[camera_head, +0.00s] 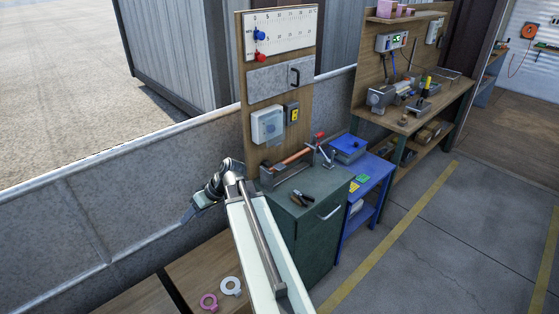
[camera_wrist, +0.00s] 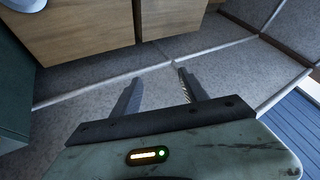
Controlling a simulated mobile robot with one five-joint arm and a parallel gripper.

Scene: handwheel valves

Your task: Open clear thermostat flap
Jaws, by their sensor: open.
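A white thermostat box (camera_head: 267,125) with a round bluish dial area is mounted on the upright wooden board, above the green cabinet. Its clear flap is too small to make out, and I cannot tell its position. My gripper (camera_head: 187,216) is at the end of my arm, left of and lower than the thermostat, in front of the grey wall and apart from the board. In the wrist view my gripper (camera_wrist: 158,82) shows two separated fingers with nothing between them. The thermostat is not recognisable in the wrist view.
The board (camera_head: 283,155) also carries a grey panel with a black handle (camera_head: 295,76) and a yellow-marked switch (camera_head: 291,112). Pliers (camera_head: 301,198) and a vise lie on the green cabinet (camera_head: 318,245). A blue table (camera_head: 369,170) stands right. Floor is open at right.

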